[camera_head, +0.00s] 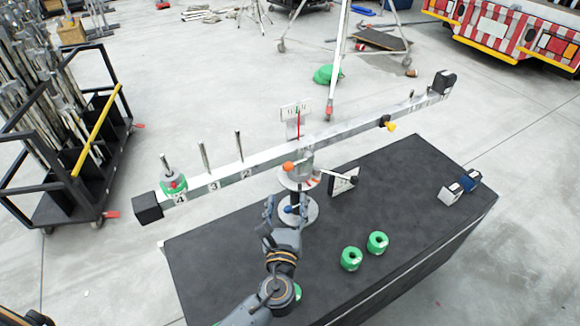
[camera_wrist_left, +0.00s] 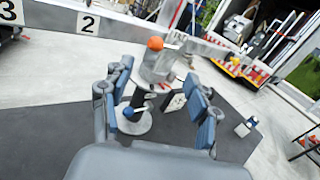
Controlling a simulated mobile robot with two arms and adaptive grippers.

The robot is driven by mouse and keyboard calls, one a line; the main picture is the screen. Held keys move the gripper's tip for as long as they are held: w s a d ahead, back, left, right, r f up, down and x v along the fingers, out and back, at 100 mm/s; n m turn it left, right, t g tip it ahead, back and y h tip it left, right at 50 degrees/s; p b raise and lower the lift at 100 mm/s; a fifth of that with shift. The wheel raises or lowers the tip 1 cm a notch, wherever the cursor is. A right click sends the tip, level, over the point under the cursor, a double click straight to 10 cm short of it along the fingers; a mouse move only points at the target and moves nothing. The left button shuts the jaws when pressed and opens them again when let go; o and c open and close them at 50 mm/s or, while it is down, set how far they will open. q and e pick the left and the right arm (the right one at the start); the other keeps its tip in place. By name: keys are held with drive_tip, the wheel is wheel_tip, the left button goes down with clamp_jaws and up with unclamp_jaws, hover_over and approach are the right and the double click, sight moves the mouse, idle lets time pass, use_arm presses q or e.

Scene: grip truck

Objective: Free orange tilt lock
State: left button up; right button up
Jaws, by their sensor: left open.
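The orange tilt lock knob (camera_head: 288,166) sits on the front of the grey hub at the middle of the long balance beam (camera_head: 225,175). It also shows in the left wrist view (camera_wrist_left: 155,43), near the top centre. My left gripper (camera_head: 285,206) is open and empty, in front of the stand (camera_head: 312,212) and a little below the knob, apart from it. In the left wrist view its fingers (camera_wrist_left: 160,105) spread to either side of the stand. A blue-tipped lever (camera_wrist_left: 128,112) shows on the stand. My right gripper does not show.
A small white panel (camera_head: 344,181) stands right of the stand. Pegs rise from the beam's left half, one with a green weight (camera_head: 174,184). A black rack (camera_head: 70,150) stands at left.

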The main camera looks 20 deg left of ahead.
use_arm(q)
approach(289, 170)
drive_tip(key=d+x, duration=0.1)
drive_tip(key=x, duration=0.3)
drive_tip(key=p+x, duration=0.1)
drive_tip(key=x, duration=0.3)
drive_tip(key=shift+w+a, duration=0.25)
drive_tip(key=shift+a, duration=0.2)
drive_tip(key=shift+w, duration=0.35)
drive_tip(key=shift+w+a, duration=0.1)
drive_tip(key=shift+w, duration=0.2)
drive_tip(key=shift+s, duration=0.1)
drive_tip(key=shift+c, duration=0.9)
drive_tip(key=c, duration=1.1)
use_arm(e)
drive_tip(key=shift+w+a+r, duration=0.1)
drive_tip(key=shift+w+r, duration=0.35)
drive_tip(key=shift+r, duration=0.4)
